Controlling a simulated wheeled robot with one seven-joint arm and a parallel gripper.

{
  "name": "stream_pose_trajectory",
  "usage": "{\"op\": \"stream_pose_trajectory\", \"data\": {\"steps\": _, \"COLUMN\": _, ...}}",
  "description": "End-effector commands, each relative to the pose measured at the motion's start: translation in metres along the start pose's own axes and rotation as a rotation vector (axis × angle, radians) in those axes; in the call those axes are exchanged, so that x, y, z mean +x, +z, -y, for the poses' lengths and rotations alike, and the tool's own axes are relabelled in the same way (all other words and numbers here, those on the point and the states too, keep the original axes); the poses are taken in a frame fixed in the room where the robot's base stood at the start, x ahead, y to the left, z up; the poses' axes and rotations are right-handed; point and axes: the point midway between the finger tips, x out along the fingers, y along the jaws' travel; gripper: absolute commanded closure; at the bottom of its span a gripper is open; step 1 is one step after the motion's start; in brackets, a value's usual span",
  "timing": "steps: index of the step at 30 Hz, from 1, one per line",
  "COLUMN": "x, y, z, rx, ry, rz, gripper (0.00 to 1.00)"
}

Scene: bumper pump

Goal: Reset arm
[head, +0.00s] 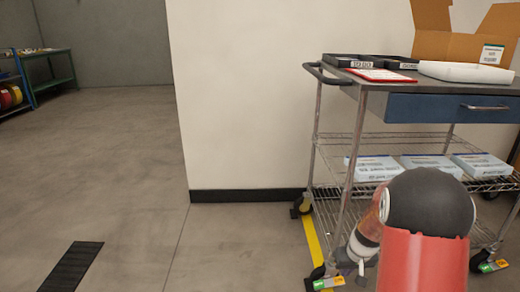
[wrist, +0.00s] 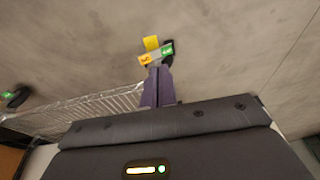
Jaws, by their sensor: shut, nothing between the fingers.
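My gripper (wrist: 159,74) shows in the wrist view as two dark purple fingers side by side. It is shut and empty. Its tips point at the floor near a caster with yellow and green tags (wrist: 157,52), and they look apart from it. In the head view my red and black arm stands at the lower right, in front of the cart (head: 430,100). The gripper's fingers cannot be made out there.
The cart carries black bins (head: 370,62), a red-edged sheet (head: 380,75), a white tray (head: 465,72) and an open cardboard box (head: 450,45). White boxes (head: 428,163) lie on its wire shelf (head: 335,188).

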Motion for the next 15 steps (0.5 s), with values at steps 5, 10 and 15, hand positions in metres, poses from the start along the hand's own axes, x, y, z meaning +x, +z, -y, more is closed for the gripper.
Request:
{"op": "stream_pose_trajectory", "data": {"steps": 5, "x": -0.100, "y": 0.003, "z": 0.038, "rx": -0.010, "ry": -0.015, "rz": -0.059, "gripper": 1.00}}
{"op": "stream_pose_trajectory", "data": {"steps": 10, "x": -0.188, "y": 0.029, "z": 0.074, "rx": -0.015, "ry": -0.020, "rz": -0.106, "gripper": 1.00}}
{"op": "stream_pose_trajectory", "data": {"steps": 15, "x": -0.261, "y": 0.071, "z": 0.102, "rx": -0.017, "ry": -0.009, "rz": -0.152, "gripper": 1.00}}
